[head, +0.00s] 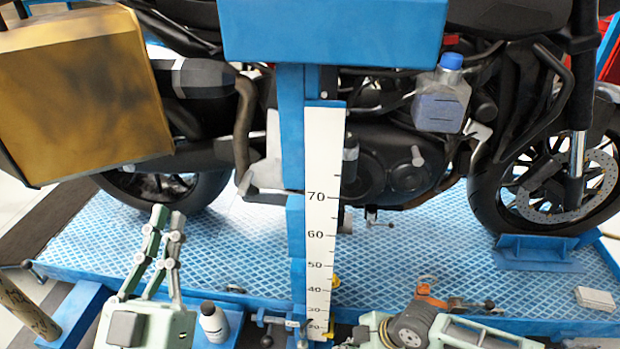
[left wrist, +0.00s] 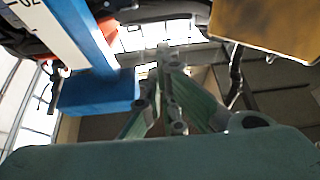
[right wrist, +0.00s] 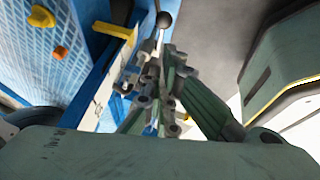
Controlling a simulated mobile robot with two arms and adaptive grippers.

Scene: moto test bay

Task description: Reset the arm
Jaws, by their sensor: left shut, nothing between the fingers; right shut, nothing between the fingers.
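My left gripper (head: 168,214) is green and grey and points upward at the lower left of the head view, in front of the blue lift platform. Its fingers are together and hold nothing; they also show in the left wrist view (left wrist: 165,60). My right gripper (right wrist: 158,60) shows in the right wrist view with its fingers together and empty, close to the blue frame and a black-knobbed lever (right wrist: 163,20). In the head view only part of my right arm shows at the lower right, and its fingertips cannot be made out.
A black motorcycle (head: 400,170) stands on the blue lift platform (head: 430,245). A blue post with a white scale (head: 322,220) rises in the middle. A yellow-brown case (head: 80,95) is at the upper left. A blue-capped bottle (head: 441,100) is at the upper right. A small white bottle (head: 214,322) stands beside my left gripper.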

